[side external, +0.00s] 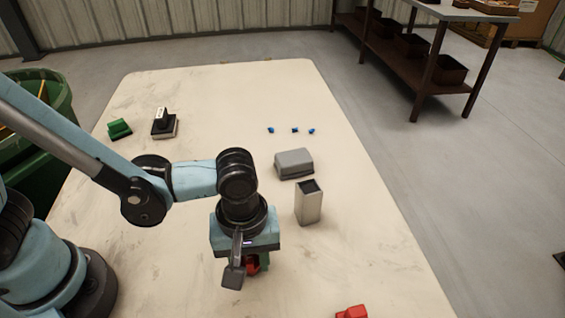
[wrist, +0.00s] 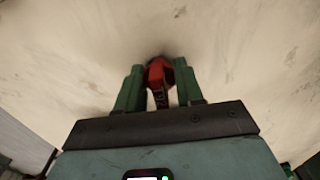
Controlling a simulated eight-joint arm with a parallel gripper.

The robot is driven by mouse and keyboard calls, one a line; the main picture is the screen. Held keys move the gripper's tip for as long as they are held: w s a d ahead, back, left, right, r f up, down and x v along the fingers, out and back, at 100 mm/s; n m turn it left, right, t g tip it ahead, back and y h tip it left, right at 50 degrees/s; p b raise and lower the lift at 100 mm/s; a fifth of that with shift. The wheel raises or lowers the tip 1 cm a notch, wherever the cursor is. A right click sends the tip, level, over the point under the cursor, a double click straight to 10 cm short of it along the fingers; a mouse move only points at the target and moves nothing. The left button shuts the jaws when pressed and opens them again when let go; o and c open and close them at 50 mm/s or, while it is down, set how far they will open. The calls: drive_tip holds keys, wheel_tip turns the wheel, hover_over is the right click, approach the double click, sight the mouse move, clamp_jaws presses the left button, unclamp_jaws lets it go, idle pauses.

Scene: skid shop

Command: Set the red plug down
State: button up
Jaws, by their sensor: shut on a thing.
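A red plug (wrist: 158,74) is between the two green fingers of my gripper (wrist: 160,90) in the wrist view. My gripper is shut on it. In the side view the plug (side external: 252,266) shows partly below my gripper (side external: 250,268), low over the front part of the table (side external: 180,240). A finger and a dark bracket hide some of it. I cannot tell whether the plug touches the table top. Another red piece (side external: 352,312) lies at the table's front edge of the picture, to the right of my gripper.
A grey box (side external: 294,163) and an upright open-topped metal holder (side external: 309,204) stand right of my gripper. Several small blue pieces (side external: 295,130) lie farther back. The table's middle back is clear.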

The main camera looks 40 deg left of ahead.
drive_tip(key=shift+f, duration=0.1)
drive_tip(key=o, duration=1)
drive_tip(key=shift+o, duration=0.2)
wheel_tip(320, 180, up, 12)
drive_tip(key=shift+f, duration=0.2)
drive_tip(key=shift+w+a+r, duration=0.1)
drive_tip(key=shift+a+r, duration=0.05)
drive_tip(key=shift+r, duration=0.15)
drive_tip(key=w+a+m+t, duration=0.2)
drive_tip(key=a+m+t, duration=0.1)
drive_tip(key=a, duration=0.7)
drive_tip(key=w+a+m+t, duration=0.3)
drive_tip(key=a+m, duration=0.3)
drive_tip(key=a, duration=0.4)
drive_tip(key=shift+w+a+r+t, duration=0.2)
drive_tip(key=shift+w+r+t, duration=0.15)
drive_tip(key=shift+t, duration=0.25)
